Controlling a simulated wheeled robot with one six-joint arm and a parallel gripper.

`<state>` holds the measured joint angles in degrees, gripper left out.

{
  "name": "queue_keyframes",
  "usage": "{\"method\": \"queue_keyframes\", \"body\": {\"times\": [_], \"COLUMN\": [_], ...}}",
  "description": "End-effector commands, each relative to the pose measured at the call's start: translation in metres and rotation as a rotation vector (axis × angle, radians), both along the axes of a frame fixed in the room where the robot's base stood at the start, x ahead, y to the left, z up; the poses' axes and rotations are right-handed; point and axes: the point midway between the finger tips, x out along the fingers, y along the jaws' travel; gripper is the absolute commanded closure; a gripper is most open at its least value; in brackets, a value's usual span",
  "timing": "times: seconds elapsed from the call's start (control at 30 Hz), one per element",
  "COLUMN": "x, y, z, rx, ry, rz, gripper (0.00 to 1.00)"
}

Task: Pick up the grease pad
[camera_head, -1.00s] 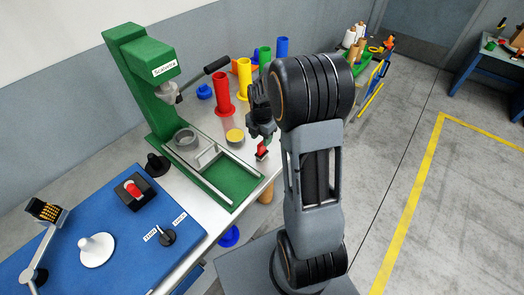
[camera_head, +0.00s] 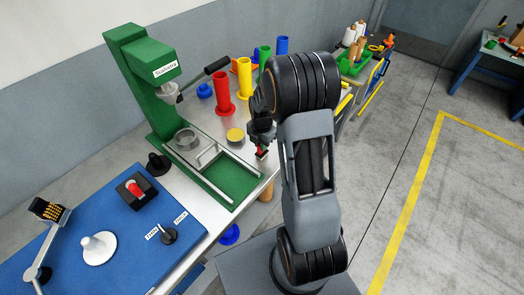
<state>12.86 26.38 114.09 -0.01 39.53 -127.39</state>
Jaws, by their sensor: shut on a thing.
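My gripper (camera_head: 262,148) is at the right edge of the steel table, left of my forearm. It is shut on a small red piece (camera_head: 261,151), mostly covered by the dark fingers. I cannot tell whether this piece is the grease pad. A round, low tin with a yellow top (camera_head: 235,135) stands on the table just left of the gripper, apart from it. It may be the grease pad.
A green press (camera_head: 150,80) with a long lever stands left, behind a green tray (camera_head: 228,178) and a grey ring (camera_head: 186,139). Red (camera_head: 222,97), yellow (camera_head: 244,80), green and blue bobbins stand behind. A blue panel (camera_head: 120,215) lies front left.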

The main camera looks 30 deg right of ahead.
Motion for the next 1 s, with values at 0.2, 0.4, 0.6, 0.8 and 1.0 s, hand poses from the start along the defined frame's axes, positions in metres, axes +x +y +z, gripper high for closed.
{"method": "queue_keyframes", "body": {"times": [0.2,0.4,0.6,0.8,1.0], "x": [0.000,0.000,0.001,-0.008,-0.041], "y": [0.000,0.000,0.000,0.002,0.012], "z": [0.000,0.001,0.011,0.041,0.082], "rx": [0.000,0.000,-0.001,-0.001,-0.002], "ry": [0.000,-0.001,-0.003,-0.006,-0.008], "rz": [0.000,0.000,0.000,0.000,0.001], "gripper": [1.00,1.00,1.00,1.00,1.00]}}
